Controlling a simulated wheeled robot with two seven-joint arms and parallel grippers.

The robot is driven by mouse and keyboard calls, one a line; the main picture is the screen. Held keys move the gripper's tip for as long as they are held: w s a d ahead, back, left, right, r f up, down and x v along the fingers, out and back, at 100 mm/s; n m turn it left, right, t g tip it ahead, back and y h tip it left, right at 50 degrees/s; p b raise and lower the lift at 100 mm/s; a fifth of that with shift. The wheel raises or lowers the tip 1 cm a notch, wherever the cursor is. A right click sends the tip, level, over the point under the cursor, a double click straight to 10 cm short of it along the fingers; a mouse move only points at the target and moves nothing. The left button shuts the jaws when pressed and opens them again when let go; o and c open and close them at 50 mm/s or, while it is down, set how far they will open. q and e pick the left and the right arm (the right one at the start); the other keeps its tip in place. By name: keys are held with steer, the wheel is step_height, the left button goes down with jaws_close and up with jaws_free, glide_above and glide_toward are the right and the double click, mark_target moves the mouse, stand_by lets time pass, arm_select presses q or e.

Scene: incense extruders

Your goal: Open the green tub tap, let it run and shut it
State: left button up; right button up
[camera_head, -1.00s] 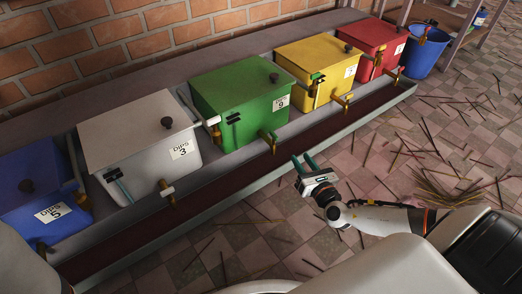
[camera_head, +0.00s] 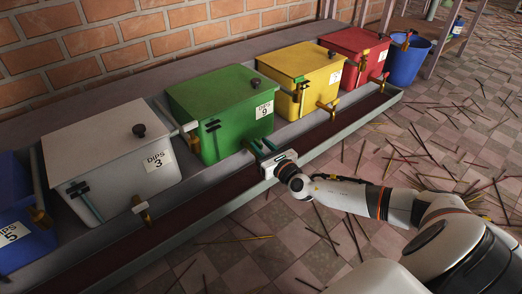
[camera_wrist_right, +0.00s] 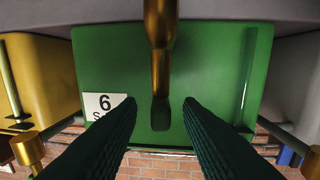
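The green tub (camera_head: 215,105) stands in the row between the white and yellow tubs, with a white label on its front. Its brass tap (camera_wrist_right: 160,45) shows in the right wrist view, coming in from the top edge. A dark green piece (camera_wrist_right: 160,113) shows at the tap's end; whether the tap is open I cannot tell. My right gripper (camera_head: 261,146) is in front of the green tub at the tap, which it mostly hides in the head view. Its two dark fingers (camera_wrist_right: 160,108) are apart, with the tap between them in the picture and no clear contact. My left gripper is out of view.
A white tub (camera_head: 105,145), yellow tub (camera_head: 300,65), red tub (camera_head: 355,45) and blue tub (camera_head: 20,235) share the ledge. A dark trough (camera_head: 190,205) runs along their front. A blue bucket (camera_head: 405,62) stands at the far end. Incense sticks litter the tiled floor.

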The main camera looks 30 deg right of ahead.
steer(key=shift+w, duration=0.3)
